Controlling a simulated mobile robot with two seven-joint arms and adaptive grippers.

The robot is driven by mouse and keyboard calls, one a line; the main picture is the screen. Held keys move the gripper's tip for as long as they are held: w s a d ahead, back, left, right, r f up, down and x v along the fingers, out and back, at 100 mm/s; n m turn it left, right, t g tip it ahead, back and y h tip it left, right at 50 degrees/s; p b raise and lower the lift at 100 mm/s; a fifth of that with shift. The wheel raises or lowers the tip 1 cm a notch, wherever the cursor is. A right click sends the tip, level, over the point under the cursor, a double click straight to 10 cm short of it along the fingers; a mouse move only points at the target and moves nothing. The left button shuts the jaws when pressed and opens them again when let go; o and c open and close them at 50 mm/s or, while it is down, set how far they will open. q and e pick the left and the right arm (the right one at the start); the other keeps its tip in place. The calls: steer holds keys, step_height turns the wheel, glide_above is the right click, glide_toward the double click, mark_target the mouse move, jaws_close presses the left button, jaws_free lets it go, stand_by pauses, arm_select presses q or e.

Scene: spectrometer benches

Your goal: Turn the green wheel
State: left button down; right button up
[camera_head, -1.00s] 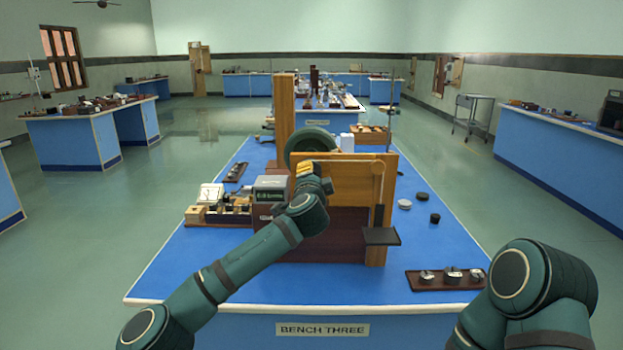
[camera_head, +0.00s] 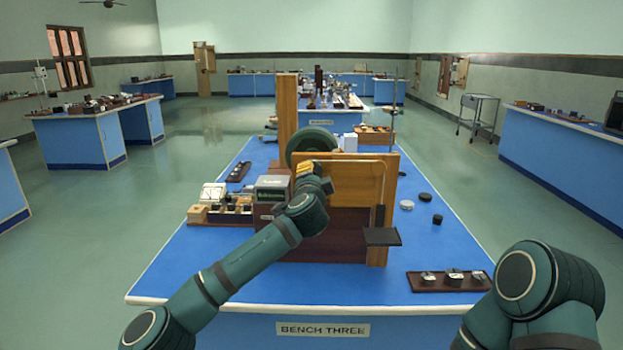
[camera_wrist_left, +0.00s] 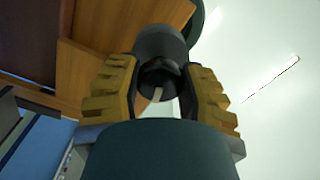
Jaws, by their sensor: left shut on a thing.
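The green wheel (camera_head: 312,140) stands upright on the blue bench, behind a wooden panel that hides its lower part. My left gripper (camera_head: 306,169) reaches in front of the panel, below and near the wheel in the picture. In the left wrist view my left gripper (camera_wrist_left: 161,72) has its yellow fingers shut on a dark round knob (camera_wrist_left: 158,45). A dark green edge, perhaps the wheel's rim (camera_wrist_left: 197,18), shows just beyond it. How the knob joins the wheel is hidden. My right gripper is out of view; only part of my right arm shows at the lower right.
A tall wooden post (camera_head: 287,112) stands left of the wheel. A grey-topped box (camera_head: 272,188) and small instruments sit left of the panel (camera_head: 345,182). A dark tray (camera_head: 428,286) with small parts lies at the front right. The bench's left front is clear.

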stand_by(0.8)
arm_select(q)
steer(key=shift+c, duration=2.2)
jaws_free()
steer(key=s, duration=1.2)
steer(key=shift+a, duration=0.2)
